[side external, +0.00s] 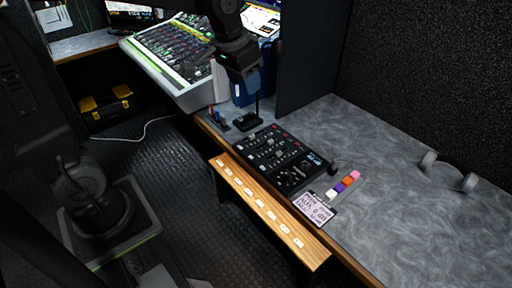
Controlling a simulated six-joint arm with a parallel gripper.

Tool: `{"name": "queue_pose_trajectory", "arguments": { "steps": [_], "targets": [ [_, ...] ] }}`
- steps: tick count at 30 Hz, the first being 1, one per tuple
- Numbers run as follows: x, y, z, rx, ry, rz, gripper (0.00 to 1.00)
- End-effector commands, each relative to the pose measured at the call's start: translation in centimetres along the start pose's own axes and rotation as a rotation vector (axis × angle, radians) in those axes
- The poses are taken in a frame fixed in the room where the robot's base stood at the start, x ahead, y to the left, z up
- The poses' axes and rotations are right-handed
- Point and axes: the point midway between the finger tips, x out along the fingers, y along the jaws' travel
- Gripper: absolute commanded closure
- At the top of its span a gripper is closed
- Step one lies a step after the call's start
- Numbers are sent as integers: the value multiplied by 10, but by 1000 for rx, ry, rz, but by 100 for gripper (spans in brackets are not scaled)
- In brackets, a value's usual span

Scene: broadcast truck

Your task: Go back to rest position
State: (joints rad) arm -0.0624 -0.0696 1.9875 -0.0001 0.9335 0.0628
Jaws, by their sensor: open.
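My gripper (242,82) hangs at the upper middle of the side external view, pointing down. It is open, and I see nothing held in it. It is above the near left end of the grey desk (400,205), over a small black device (248,121). The gap between its fingertips and that device is hard to judge. My arm's base stands on the floor at the left.
A black control panel (283,158) lies on the desk beside a wooden ledge (268,212) with white labels. Coloured blocks (347,182) and a note card (314,208) lie nearby. A large mixing console (180,50) stands behind left. A dark partition (312,55) rises right of my gripper.

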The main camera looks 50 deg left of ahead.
Motion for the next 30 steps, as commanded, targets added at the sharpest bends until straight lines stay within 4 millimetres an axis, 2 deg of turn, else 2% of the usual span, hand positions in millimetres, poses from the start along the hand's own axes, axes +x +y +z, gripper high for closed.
{"name": "queue_pose_trajectory", "arguments": {
  "steps": [1, 6, 9, 13, 19, 30],
  "targets": [
    [-15, 4, 18, 1, 29, 1, 57],
    [-41, 14, 76, 0, 102, 5, 57],
    [-47, 18, 108, -2, 141, 9, 57],
    [-48, 21, 138, -3, 179, 14, 57],
    [-46, 23, 158, -4, 202, 18, 57],
    [-46, 23, 158, -5, 202, 18, 57]
  ]
}}
